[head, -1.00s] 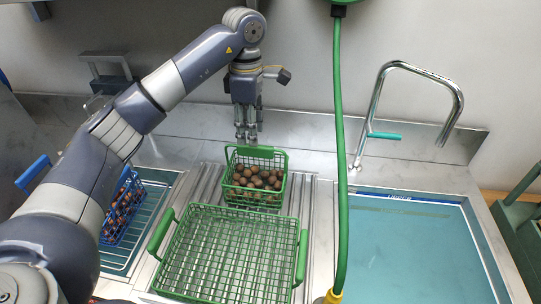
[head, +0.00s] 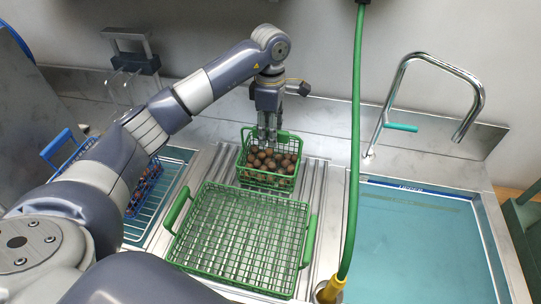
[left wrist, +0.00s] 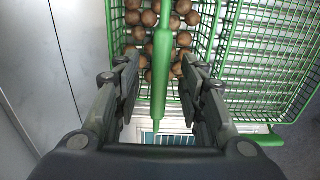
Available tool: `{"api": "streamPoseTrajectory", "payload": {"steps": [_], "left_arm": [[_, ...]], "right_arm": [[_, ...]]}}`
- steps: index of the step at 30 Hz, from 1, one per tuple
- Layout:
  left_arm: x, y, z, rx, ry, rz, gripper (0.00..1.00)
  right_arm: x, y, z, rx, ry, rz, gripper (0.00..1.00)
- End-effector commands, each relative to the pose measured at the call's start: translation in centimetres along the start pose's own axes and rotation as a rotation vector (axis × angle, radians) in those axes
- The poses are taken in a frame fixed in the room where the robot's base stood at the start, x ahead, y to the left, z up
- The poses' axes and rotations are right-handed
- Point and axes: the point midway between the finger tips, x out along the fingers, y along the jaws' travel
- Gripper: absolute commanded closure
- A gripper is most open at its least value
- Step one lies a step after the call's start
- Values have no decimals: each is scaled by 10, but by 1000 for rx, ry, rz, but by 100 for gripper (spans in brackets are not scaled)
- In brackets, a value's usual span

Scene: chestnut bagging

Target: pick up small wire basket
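The small green wire basket (head: 265,184) stands on the ribbed metal drainboard behind a larger green basket and holds many brown chestnuts (head: 270,160). My left gripper (head: 267,138) reaches down from above at the small basket's back side, by its handle. In the left wrist view, the basket's green handle (left wrist: 161,75) runs between the two fingers of the gripper (left wrist: 161,88). The fingers are open, with a visible gap on both sides of the handle. My right gripper is not in view.
A large empty green wire basket (head: 240,235) lies in front. A blue basket (head: 146,190) with chestnuts stands on a rack at left, partly behind my arm. A green hose (head: 355,150) hangs just right of the small basket. A sink (head: 420,240) and faucet (head: 391,105) are at right.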

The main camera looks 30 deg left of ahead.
Motion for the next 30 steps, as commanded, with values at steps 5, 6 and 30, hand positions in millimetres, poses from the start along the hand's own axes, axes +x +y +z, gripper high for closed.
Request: {"api": "streamPoseTrajectory", "payload": {"steps": [5, 6, 30], "left_arm": [[4, 0, 0, 0, -1, 1, 62], [4, 0, 0, 0, -1, 1, 62], [0, -1, 0, 0, -1, 5, 100]], "right_arm": [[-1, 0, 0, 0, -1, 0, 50], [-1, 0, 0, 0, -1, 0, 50], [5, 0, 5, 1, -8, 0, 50]]}}
